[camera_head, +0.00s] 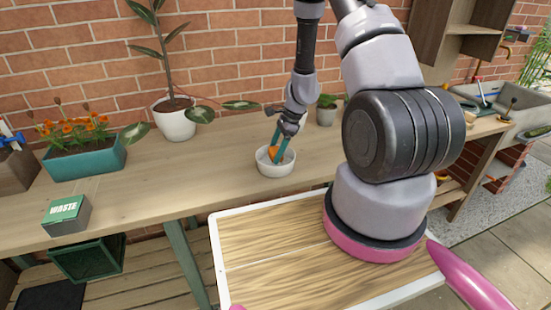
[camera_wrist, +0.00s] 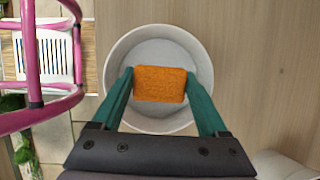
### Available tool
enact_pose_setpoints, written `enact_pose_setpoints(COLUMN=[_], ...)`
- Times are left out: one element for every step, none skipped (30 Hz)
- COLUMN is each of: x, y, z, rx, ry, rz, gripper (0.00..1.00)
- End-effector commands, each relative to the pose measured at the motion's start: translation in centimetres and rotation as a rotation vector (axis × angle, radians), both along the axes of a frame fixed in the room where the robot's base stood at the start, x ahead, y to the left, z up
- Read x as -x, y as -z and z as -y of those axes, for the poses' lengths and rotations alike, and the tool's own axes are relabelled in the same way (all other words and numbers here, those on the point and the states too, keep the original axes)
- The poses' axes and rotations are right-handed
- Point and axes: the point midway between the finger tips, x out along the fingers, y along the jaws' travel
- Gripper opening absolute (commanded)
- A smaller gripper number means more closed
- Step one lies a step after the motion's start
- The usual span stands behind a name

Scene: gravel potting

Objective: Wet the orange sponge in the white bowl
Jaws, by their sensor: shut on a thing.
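The orange sponge (camera_wrist: 160,84) is held between the two teal fingers of my gripper (camera_wrist: 160,90) in the wrist view. The white bowl (camera_wrist: 118,58) is directly below and around the sponge in that view. In the head view, the bowl (camera_head: 276,170) stands on the wooden bench, and my gripper (camera_head: 277,148) points down into it. The sponge (camera_head: 272,153) shows at the fingertips, within the bowl's rim. I cannot tell whether it touches the bowl's bottom, and no water is clearly visible.
A potted plant in a white pot (camera_head: 175,122), a teal planter with orange flowers (camera_head: 85,160) and a box marked WASTE (camera_head: 67,214) stand to the left on the bench (camera_head: 190,180). A small pot (camera_head: 326,115) stands behind the bowl.

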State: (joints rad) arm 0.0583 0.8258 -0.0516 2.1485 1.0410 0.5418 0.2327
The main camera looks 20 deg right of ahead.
Motion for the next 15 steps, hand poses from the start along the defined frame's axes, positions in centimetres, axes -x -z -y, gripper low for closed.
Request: enact_pose_setpoints(x=[0.0,0.0,0.0,0.0,0.0,0.0,0.0,0.0,0.0,0.0,0.0,0.0,0.0,0.0,0.0], y=[-0.4,-0.7,-1.0,-1.3,-1.5,-1.8,-2.1,-2.3,-2.6,-2.9,-3.1,-3.4,-3.7,-3.9,-4.3], z=[0.0,0.0,-0.1,0.0,0.0,0.0,0.0,0.0,0.0,0.0,0.0,0.0,-0.1,-0.1,-0.1], rx=[0.0,0.0,0.0,0.0,0.0,0.0,0.0,0.0,0.0,0.001,0.001,0.0,0.0,0.0,-0.001], ry=[-0.002,-0.002,-0.001,-0.001,-0.002,-0.001,-0.001,-0.001,-0.001,-0.001,-0.001,-0.001,-0.001,-0.001,-0.001], rz=[0.001,0.001,0.0,0.002,0.002,0.002,0.001,0.001,0.001,0.002,0.002,0.002,0.002,0.002,0.002], gripper=[0.32,0.32,0.32,0.32,0.32,0.32,0.32,0.32,0.32,0.32,0.32,0.32,0.32,0.32,0.32])
